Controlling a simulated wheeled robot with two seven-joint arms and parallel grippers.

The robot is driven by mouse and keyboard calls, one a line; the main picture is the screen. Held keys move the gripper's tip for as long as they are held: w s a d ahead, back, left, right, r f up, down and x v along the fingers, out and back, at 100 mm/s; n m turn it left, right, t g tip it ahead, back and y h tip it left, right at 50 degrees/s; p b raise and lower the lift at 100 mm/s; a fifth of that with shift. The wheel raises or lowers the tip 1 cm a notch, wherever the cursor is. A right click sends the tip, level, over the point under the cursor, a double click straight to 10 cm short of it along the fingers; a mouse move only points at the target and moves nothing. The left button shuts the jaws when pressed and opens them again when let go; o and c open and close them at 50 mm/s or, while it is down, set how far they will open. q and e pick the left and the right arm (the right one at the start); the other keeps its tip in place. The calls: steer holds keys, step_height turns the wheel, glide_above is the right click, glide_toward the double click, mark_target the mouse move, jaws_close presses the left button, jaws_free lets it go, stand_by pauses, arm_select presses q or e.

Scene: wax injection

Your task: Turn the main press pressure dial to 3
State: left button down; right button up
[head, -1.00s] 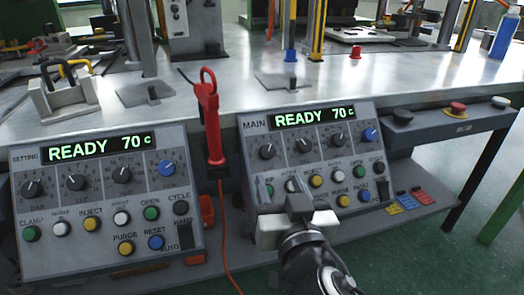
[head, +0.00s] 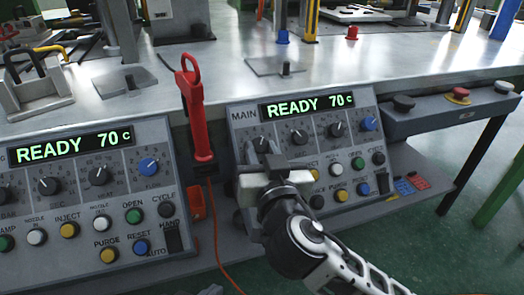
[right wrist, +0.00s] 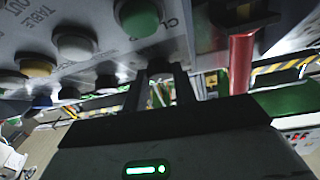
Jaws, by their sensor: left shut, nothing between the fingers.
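The main press panel (head: 352,105) is at the centre right in the head view, its display reading READY 70 C. My right gripper (head: 262,154) is in front of its leftmost dial, the main pressure dial (head: 262,144). The dial's scale is largely hidden, so I cannot read its setting. In the right wrist view the panel is upside down. The right fingers (right wrist: 160,84) are apart, on either side of the dark pressure dial (right wrist: 158,66); I cannot tell if they touch it. Only a small grey tip of my left gripper (head: 210,290) shows at the bottom edge, shut and empty.
The setting panel (head: 78,205) stands at the left. A red tool (head: 199,115) with an orange cable hangs between the panels. The green clamp button (right wrist: 139,18) is close to the right fingers. A box with black and red buttons (head: 440,112) is on the right.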

steer(key=shift+c, duration=0.7)
steer(key=shift+o, duration=0.2)
